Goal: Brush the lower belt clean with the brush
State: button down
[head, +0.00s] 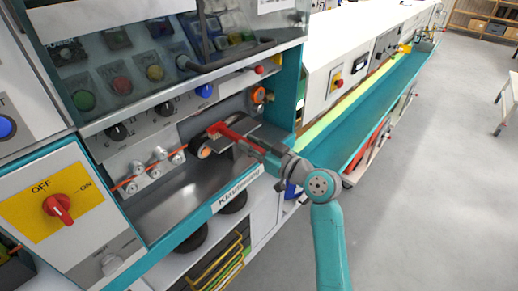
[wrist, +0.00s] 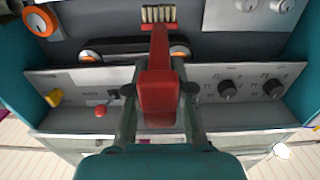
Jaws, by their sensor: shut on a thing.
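My gripper (head: 272,158) is shut on the red handle of the brush (head: 232,134), inside the machine's recessed bay. In the wrist view the brush (wrist: 159,85) lies between the two fingers and points away from me, its pale bristles (wrist: 158,13) at the far end. A dark belt unit (wrist: 130,45) with orange-centred rollers shows behind the brush handle. In the head view a belt roller (head: 204,152) shows beside the brush head. I cannot tell whether the bristles touch a belt, or which belt shows; brush and arm hide part of it.
Control knobs (head: 118,132) line the panel above the bay. An orange button (head: 258,95) sits on the right wall. Small guide rollers (head: 160,153) carry an orange cable at left. A red switch (head: 57,207) stands at lower left. The floor (head: 440,200) at right is open.

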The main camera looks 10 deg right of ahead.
aim_at(235, 135)
jog(key=shift+x, duration=2.9)
jog(key=shift+f, duration=1.15)
jog(key=shift+s+d, duration=0.1)
jog(key=shift+s, duration=0.05)
